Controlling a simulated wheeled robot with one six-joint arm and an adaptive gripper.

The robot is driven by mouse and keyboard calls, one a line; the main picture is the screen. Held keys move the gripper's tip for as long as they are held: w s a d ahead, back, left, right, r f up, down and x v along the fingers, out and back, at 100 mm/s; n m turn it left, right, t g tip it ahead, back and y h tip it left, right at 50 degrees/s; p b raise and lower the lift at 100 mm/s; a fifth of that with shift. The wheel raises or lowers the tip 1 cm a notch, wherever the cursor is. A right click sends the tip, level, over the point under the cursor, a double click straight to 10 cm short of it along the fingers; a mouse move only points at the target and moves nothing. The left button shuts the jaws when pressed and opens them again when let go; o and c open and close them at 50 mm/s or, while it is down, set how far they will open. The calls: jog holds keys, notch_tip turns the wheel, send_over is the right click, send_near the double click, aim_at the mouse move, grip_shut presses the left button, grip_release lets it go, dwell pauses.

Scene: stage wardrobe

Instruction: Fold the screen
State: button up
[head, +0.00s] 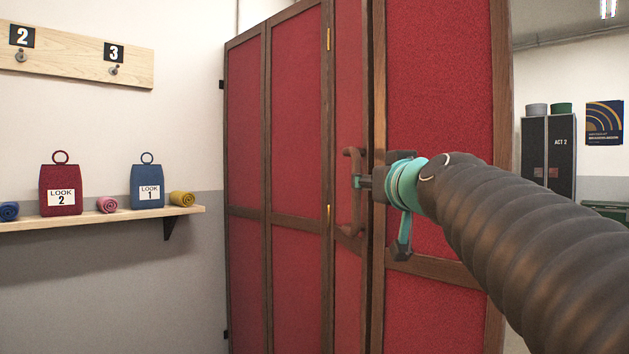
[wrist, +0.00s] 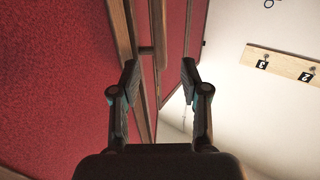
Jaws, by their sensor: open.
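The folding screen (head: 296,130) has tall red panels in dark brown wooden frames, with brass hinges between panels. It stands upright, its panels partly angled to each other. A brown vertical bar handle (head: 353,205) is on a narrow-looking panel near the middle. My gripper (head: 362,182) is at the handle's height, right beside it; my wrist hides part of the panel behind. In the wrist view my gripper (wrist: 159,70) is open, and the handle (wrist: 158,30) runs into the gap between the fingertips. I cannot tell whether either finger touches it.
At left, a wall shelf (head: 100,220) holds a red tag-like bag (head: 60,188), a blue one (head: 147,185) and several rolled cloths. A peg board (head: 75,50) hangs above. A dark cabinet (head: 548,150) stands beyond the screen at right.

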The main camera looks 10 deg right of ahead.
jog(key=shift+s, duration=1.15)
